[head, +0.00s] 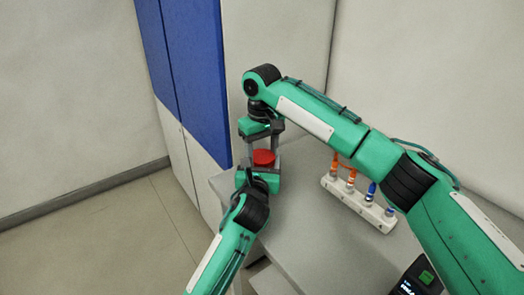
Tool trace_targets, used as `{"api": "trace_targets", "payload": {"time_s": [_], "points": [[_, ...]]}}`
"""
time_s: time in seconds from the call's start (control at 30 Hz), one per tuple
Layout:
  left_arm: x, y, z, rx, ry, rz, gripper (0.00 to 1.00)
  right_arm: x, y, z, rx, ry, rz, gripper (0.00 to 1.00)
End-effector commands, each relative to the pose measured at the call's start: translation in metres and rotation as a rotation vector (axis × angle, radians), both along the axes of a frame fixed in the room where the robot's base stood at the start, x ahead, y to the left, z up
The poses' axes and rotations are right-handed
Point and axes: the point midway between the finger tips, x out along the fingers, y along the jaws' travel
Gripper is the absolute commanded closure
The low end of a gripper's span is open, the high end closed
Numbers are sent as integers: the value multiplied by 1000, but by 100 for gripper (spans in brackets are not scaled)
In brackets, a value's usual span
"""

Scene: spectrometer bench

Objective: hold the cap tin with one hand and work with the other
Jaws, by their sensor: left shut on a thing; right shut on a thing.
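The red round cap tin (264,157) is at the left end of the grey bench, between my two grippers. My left gripper (262,168) comes up from below and is shut at the tin from the near side; its body hides the tin's lower part. My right gripper (264,146) reaches in from the far side, its grey fingers on either side of the red top, and is shut there. The fingers of both grippers overlap in this view, so their exact contact on the tin or its lid is hard to make out.
A white rack (358,203) with several orange-topped and blue-topped pieces stands on the grey bench (310,240), right of the tin under my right arm. A dark device with a green button (426,277) is at the lower right. A blue-and-white cabinet stands behind, left.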

Motion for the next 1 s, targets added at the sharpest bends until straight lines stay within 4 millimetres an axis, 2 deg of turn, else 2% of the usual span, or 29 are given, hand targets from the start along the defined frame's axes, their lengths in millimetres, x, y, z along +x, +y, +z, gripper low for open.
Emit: {"api": "trace_targets", "payload": {"time_s": [0.2,0.57,0.6,0.7,1.0], "points": [[0,0,0,0,1,-1,100,0,0,0,1,-1,209,69],[0,0,0,0,1,0,100,0,0,0,1,-1,239,69],[0,0,0,0,1,0,100,0,0,0,1,-1,238,36],[0,0,0,0,1,0,100,0,0,0,1,-1,238,20],[0,0,0,0,1,0,100,-2,2,0,2,2,242,20]]}}
